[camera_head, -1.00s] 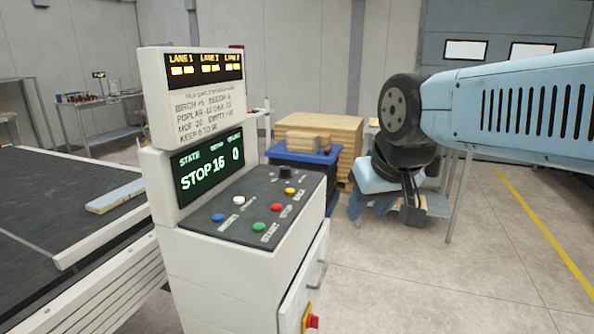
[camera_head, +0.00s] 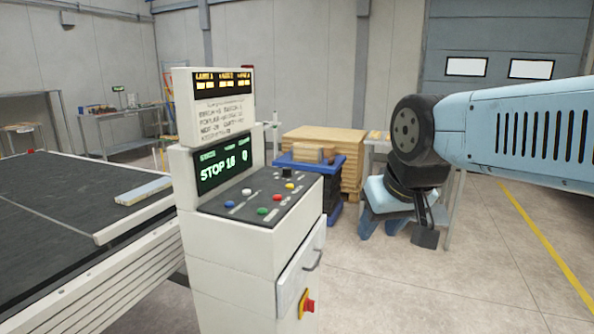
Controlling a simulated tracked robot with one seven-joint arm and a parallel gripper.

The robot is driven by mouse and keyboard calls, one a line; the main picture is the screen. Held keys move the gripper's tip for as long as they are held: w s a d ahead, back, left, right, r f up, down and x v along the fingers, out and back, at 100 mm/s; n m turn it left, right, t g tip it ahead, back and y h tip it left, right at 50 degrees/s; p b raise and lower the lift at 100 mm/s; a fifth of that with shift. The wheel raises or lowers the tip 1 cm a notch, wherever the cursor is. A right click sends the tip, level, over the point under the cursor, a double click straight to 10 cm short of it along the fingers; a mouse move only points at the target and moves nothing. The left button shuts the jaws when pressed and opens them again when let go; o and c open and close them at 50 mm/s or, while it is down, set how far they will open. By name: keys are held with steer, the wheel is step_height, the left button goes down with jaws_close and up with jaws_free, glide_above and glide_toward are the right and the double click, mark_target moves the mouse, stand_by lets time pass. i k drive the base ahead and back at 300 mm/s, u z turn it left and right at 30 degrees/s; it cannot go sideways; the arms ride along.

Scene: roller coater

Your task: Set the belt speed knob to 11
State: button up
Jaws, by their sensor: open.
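The control console stands left of centre, with a sloped dark panel (camera_head: 258,202). A black knob (camera_head: 287,173) stands at the panel's far right corner, taken as the belt speed knob; its pointer is too small to read. The green-lit display (camera_head: 222,165) reads STOP, 16 and 0. My gripper (camera_head: 425,237) hangs low under my blue arm at the right, well clear of the panel. It is open and holds nothing I can see; its fingers are partly hidden.
Blue, white, red, green and yellow buttons (camera_head: 289,186) share the panel. A red emergency stop (camera_head: 307,306) sticks out from the console's front. A conveyor (camera_head: 60,205) carrying a board (camera_head: 144,190) lies left. A blue cart (camera_head: 310,163) stands behind. Floor right of the console is clear.

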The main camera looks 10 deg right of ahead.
mark_target(287, 172)
steer(key=u, duration=0.2)
steer(key=i, duration=0.85)
steer(key=z, duration=0.1)
